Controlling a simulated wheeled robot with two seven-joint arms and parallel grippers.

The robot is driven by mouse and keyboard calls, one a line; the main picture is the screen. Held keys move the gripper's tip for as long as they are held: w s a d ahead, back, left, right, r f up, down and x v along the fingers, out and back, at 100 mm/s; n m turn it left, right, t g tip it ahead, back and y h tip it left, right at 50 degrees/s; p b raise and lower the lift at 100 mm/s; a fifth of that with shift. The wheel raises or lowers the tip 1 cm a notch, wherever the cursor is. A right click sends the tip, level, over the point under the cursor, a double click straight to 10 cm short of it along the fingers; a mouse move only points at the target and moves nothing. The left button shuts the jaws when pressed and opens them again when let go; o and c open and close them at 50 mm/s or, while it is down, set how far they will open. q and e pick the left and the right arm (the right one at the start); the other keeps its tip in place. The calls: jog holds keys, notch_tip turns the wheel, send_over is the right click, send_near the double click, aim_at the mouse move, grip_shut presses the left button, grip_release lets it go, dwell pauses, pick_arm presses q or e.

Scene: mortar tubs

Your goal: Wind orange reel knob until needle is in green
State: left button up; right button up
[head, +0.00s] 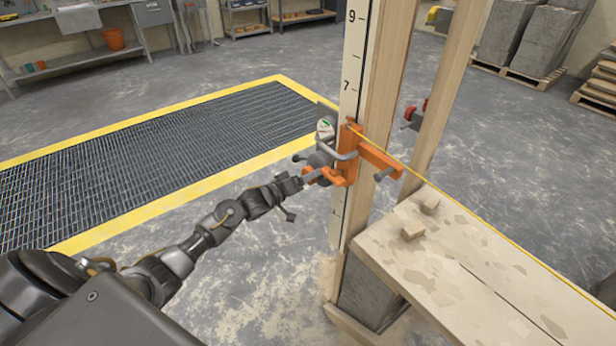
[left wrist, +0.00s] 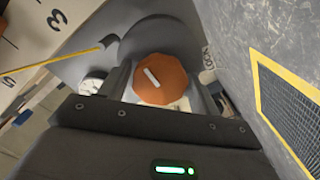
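The orange reel knob (left wrist: 160,79), faceted with a white bar mark, shows in the left wrist view on a grey reel body (left wrist: 158,35). My left gripper (head: 311,176) is at the reel on the upright post in the head view. In the left wrist view its dark fingers lie on either side of the knob; whether they touch it I cannot tell. A round white gauge (head: 325,128) with some green sits above the reel; it also shows in the left wrist view (left wrist: 92,84). Its needle is too small to read. My right gripper is out of view.
An orange clamp (head: 378,157) with protruding handles grips the post beside a numbered white scale (head: 352,62). A taut yellow line (head: 482,222) runs right over a plank-topped block (head: 440,255). A yellow-edged floor grate (head: 150,150) lies left. Open floor surrounds them.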

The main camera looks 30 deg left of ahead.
pick_arm(q)
jog(key=c, duration=0.6)
jog(key=shift+c, duration=0.2)
jog(key=shift+m, duration=0.4)
